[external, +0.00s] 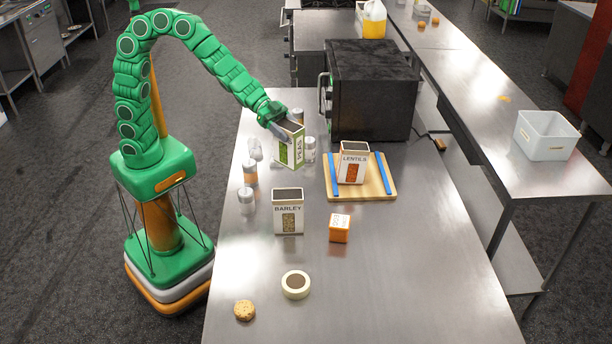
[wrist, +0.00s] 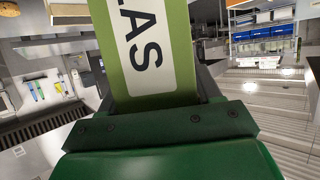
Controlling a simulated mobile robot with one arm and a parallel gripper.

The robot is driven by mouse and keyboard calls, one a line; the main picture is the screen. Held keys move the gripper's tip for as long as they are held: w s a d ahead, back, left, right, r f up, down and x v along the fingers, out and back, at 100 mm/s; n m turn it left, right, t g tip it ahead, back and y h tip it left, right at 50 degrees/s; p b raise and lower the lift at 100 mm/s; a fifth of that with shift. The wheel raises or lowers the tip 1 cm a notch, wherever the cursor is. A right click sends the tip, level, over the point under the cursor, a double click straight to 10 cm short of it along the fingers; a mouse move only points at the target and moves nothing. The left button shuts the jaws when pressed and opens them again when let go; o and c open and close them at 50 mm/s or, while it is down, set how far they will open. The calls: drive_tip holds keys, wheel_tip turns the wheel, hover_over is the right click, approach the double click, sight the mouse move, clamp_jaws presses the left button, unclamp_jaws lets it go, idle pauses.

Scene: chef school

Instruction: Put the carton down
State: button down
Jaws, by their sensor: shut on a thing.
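A green and white carton marked PEAS (external: 290,147) is in my gripper (external: 274,120) over the left-back part of the steel table (external: 350,275). It looks slightly tilted; I cannot tell whether its base touches the table. In the wrist view, the carton's green side with a white label (wrist: 148,45) stands between the jaws of my gripper (wrist: 158,110), which is shut on it. A LENTILS carton (external: 353,163) stands on a wooden board with blue strips (external: 377,185). A BARLEY carton (external: 288,213) stands upright on the table in front.
Several shakers (external: 247,200) stand along the left edge and beside the peas carton. A black oven (external: 372,90) is behind. The front right of the table is clear.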

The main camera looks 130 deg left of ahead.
drive_tip(key=w+a+r+n+y, duration=0.1)
drive_tip(key=a+r+n+y, duration=0.1)
drive_tip(key=a, duration=0.9)
drive_tip(key=a+r+n+y, duration=0.1)
drive_tip(key=a+n+y, duration=0.15)
drive_tip(key=a, duration=0.75)
drive_tip(key=w+a+f, duration=0.8)
drive_tip(key=w+f, duration=0.3)
drive_tip(key=f, duration=0.2)
drive_tip(key=shift+w+a+m+g, duration=0.2)
drive_tip(key=shift+w+m+g, duration=0.1)
drive_tip(key=shift+m+g, duration=0.1)
drive_tip(key=shift+f+y, duration=0.1)
drive_tip(key=shift+y, duration=0.15)
drive_tip(key=shift+c, duration=1.1)
unclamp_jaws()
